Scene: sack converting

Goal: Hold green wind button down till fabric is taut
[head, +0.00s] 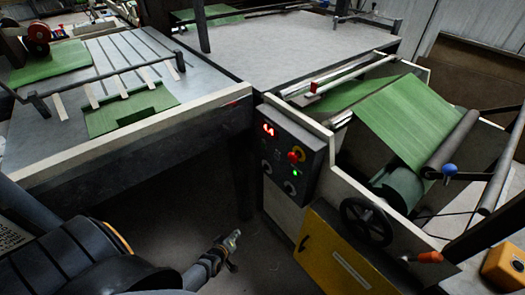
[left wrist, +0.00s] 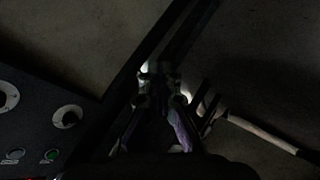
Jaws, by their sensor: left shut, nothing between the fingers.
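The control box (head: 293,150) stands on the front left of the winding machine, with a red lit display, a red knob and a small lit green button (head: 295,173). A green button (left wrist: 50,155) also shows at the lower left of the left wrist view. The green fabric (head: 405,115) runs over the machine's rollers towards a roll below; the visible sheet looks smooth, but I cannot tell its tension. My left gripper (head: 235,240) is shut and empty, below and left of the box, apart from the button. It also shows in the left wrist view (left wrist: 158,72). My right gripper is not seen.
A handwheel (head: 367,222) and a yellow panel (head: 340,258) are on the machine's front. A blue-knobbed lever (head: 449,169) sits at the right. A table (head: 140,135) with green cloth stands at the left. Dark floor below it is clear.

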